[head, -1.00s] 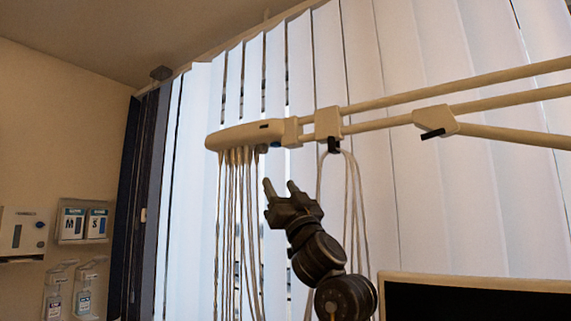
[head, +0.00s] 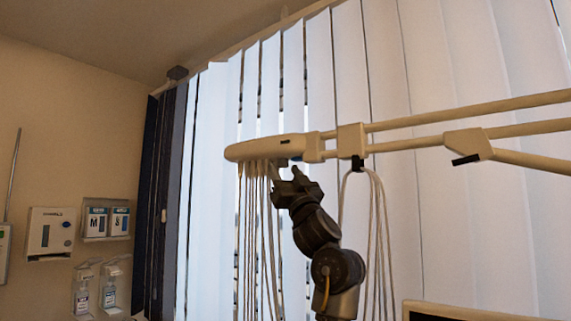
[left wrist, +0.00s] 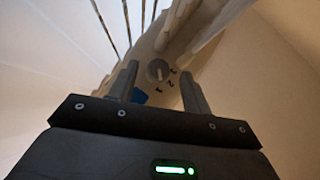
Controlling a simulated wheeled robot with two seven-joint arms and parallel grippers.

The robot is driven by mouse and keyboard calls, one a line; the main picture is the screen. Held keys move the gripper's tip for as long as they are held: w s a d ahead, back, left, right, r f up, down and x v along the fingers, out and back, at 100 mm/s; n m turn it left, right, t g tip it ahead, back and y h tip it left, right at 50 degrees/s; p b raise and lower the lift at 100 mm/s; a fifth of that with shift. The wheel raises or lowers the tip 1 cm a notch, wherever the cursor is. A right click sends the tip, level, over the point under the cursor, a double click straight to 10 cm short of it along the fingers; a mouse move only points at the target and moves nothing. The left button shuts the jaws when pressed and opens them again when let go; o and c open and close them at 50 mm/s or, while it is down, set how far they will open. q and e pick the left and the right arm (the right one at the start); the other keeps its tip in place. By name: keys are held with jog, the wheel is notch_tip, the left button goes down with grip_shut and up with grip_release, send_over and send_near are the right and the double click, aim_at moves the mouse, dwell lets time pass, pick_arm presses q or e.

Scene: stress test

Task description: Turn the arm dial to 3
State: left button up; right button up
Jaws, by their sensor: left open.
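The arm dial (left wrist: 157,70) is a small round grey knob on the pale equipment arm in the left wrist view. Small dark marks sit beside it, too blurred to read, so its setting cannot be told. My left gripper (left wrist: 160,88) is open, with one finger on each side of the dial in that view; I cannot tell whether they touch it. In the head view my left gripper (head: 287,172) is just under the pale arm's head (head: 262,149), to the right of its hanging cables. The dial is not clearly seen there. My right gripper is not in view.
Several cables (head: 252,215) hang left of my gripper, and a looped cable bundle (head: 380,230) hangs to the right. Window blinds (head: 440,90) stand behind. Dispensers (head: 50,232) are on the left wall. A screen's top edge (head: 470,309) shows at lower right.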

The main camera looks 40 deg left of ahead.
pick_arm(q)
jog(key=shift+w+r, duration=0.1)
jog(key=shift+w, duration=0.05)
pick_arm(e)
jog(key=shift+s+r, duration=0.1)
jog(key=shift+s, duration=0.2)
pick_arm(q)
jog(key=c, duration=1)
jog(key=m+t+h+b, duration=0.1)
jog(key=t, duration=0.1)
jog(key=m+t+h+b, duration=0.1)
jog(key=t+b, duration=0.1)
jog(key=m+t+h+b, duration=0.1)
jog(key=t, duration=0.1)
jog(key=shift+s+a+f+t+h+b, duration=0.25)
jog(key=shift+s+t+h+b, duration=0.05)
jog(key=shift+s+b, duration=0.1)
jog(key=shift+m+t+h, duration=0.5)
jog(key=shift+t+h, duration=0.1)
jog(key=shift+t, duration=0.2)
jog(key=shift+r+m+t+h+b, duration=0.25)
jog(key=shift+m+t+h+b, duration=0.05)
jog(key=shift+t+h, duration=0.2)
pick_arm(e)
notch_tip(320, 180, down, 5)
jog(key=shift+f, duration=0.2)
